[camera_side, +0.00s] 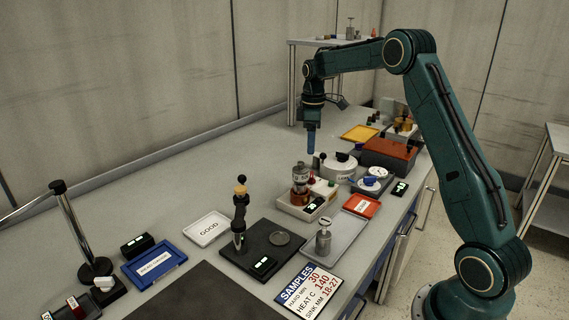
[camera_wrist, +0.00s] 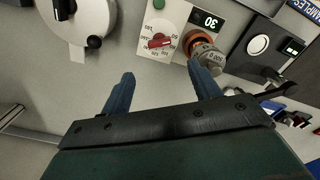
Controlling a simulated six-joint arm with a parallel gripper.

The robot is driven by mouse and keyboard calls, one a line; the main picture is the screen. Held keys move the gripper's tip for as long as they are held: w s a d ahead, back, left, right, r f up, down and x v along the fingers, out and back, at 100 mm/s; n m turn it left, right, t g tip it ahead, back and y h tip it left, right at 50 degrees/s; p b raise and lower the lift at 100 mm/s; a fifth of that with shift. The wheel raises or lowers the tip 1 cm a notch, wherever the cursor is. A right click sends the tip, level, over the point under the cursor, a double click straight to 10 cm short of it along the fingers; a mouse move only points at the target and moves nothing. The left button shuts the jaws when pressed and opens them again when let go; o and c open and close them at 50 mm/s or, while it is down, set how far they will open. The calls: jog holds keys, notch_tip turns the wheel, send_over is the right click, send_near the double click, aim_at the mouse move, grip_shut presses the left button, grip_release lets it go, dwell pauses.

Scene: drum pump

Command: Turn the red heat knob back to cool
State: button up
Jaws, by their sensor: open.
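The red heat knob (camera_wrist: 158,41) sits on a pale panel with a printed scale, at the top middle of the wrist view. Its bar lies roughly across the picture; the scale marks are too small to read surely. In the side view the red knob (camera_side: 311,179) shows small, beside a metal cylinder. My gripper (camera_wrist: 163,86) is open and empty. Its two blue fingers are spread, apart from the knob and below it in the wrist view. In the side view my gripper (camera_side: 311,153) points down, above the bench and behind the knob.
A metal cylinder on an orange base (camera_wrist: 202,48) stands close right of the knob, near a display reading 30 (camera_wrist: 209,20). A round white device with a black handle (camera_wrist: 82,20) is at left. The samples card (camera_side: 310,288) reads heat C 140. Bare bench (camera_side: 200,170) lies left.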

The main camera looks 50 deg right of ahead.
jog(key=shift+r, duration=1.55)
jog(key=s+a+r+m+t, duration=0.3)
jog(key=s+a+r, duration=0.9)
jog(key=a, duration=0.4)
jog(key=s+a+f+m+t, duration=0.1)
jog(key=s+a, duration=0.3)
jog(key=s, duration=0.5)
jog(key=s+a+f+m+t, duration=0.1)
jog(key=s+a+f, duration=0.3)
jog(key=s, duration=0.6)
jog(key=shift+s+f+m+t, duration=0.2)
jog(key=shift+f+m+t, duration=0.1)
jog(key=shift+m, duration=0.3)
